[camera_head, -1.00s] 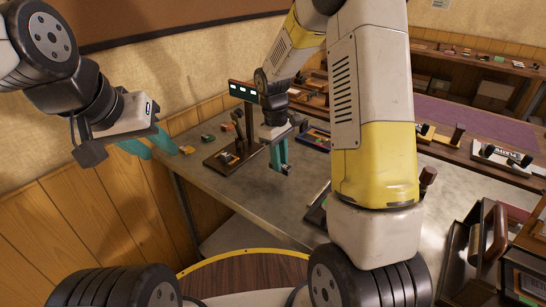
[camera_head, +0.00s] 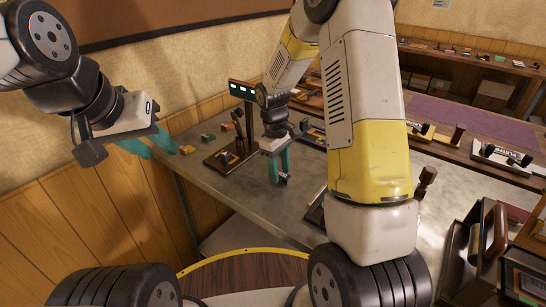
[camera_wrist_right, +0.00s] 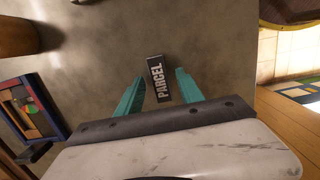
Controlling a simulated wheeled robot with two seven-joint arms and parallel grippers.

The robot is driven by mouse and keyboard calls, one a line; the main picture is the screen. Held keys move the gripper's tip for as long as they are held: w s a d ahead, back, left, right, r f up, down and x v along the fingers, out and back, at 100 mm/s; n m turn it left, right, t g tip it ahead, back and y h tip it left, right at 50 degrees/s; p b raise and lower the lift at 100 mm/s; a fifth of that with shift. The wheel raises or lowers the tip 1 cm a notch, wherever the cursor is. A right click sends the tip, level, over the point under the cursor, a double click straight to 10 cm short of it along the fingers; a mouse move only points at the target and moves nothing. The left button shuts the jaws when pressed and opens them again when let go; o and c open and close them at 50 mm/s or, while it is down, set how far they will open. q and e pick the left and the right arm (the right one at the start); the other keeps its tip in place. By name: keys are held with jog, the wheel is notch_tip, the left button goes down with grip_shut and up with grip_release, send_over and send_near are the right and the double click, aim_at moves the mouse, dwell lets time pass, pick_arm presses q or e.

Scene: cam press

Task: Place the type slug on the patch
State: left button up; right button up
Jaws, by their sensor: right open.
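The type slug (camera_wrist_right: 158,79) is a dark block with white PARCEL lettering. In the right wrist view it lies between the two teal fingers of my right gripper (camera_wrist_right: 160,78), which are spread apart with a gap on each side. In the head view my right gripper (camera_head: 279,179) points down low over the grey table, with the small dark slug (camera_head: 285,181) at its fingertips. My left gripper (camera_head: 161,153) is open and empty, held off the table's left edge. I cannot tell which surface is the patch.
The grey table (camera_head: 225,188) has clear room around the slug. A wooden stand (camera_head: 232,155) and small coloured blocks (camera_head: 208,138) are behind to the left. A framed board with coloured pieces (camera_wrist_right: 30,108) lies left in the wrist view. A dark rack (camera_head: 480,240) stands right.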

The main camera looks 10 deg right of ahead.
notch_tip(320, 180, up, 12)
jog(key=a, duration=0.1)
jog(key=s+d+r+m+t+y, duration=0.1)
jog(key=s+r+m+t, duration=0.2)
jog(key=s+r, duration=0.3)
jog(key=s+d+r+m+t+y, duration=0.2)
jog(key=s+r+m+t, duration=0.2)
jog(key=s, duration=1)
jog(key=shift+s+r+m, duration=0.35)
jog(key=shift+r+m, duration=0.35)
jog(key=shift+r, duration=0.95)
jog(key=shift+c, duration=0.2)
